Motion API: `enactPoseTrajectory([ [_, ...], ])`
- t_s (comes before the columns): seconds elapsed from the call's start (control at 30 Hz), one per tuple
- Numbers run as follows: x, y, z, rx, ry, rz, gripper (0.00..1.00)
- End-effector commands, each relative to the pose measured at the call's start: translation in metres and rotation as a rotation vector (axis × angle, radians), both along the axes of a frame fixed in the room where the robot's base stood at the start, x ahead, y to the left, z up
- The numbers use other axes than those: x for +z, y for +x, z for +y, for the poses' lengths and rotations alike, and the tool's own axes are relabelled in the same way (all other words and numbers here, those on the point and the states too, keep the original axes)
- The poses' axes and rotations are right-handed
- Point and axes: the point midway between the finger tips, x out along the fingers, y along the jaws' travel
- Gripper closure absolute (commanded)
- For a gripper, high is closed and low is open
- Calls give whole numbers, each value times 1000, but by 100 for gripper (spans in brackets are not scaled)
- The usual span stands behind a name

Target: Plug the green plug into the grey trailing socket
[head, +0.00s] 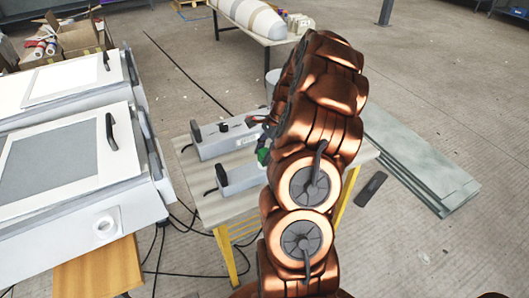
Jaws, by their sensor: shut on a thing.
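The green plug (263,156) shows as a small green piece just left of my copper-coloured arm, above the small table. My gripper (266,135) is mostly hidden behind the arm; only a small dark part shows, and it is shut on the green plug. Two long grey blocks lie on the table: a far one (222,144) with black parts on top, and a near one (238,179) with a black lead at its left end. The plug is close to the near block's right end; I cannot tell whether they touch. Which block is the trailing socket is unclear.
The small table (215,212) has yellow legs. White framed moulds (75,160) stand to its left, beside a wooden bench (100,270). Black cables (165,245) trail on the floor. Grey-green sheets (425,165) lie right. A dark flat object (371,188) lies near the table's right edge.

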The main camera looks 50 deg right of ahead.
Motion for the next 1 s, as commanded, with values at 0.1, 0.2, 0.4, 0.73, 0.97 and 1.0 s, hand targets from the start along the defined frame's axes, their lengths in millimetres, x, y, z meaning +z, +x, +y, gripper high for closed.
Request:
enactPoseTrajectory([
  [0.1,1,0,0,0,0,0,86],
  [0.2,0,0,0,0,0,0,86],
  [0.4,0,0,0,0,0,0,86],
  [0.73,-4,0,0,0,0,0,86],
  [0.97,-7,0,0,0,1,1,86],
  [1.0,-8,0,0,0,1,1,86],
])
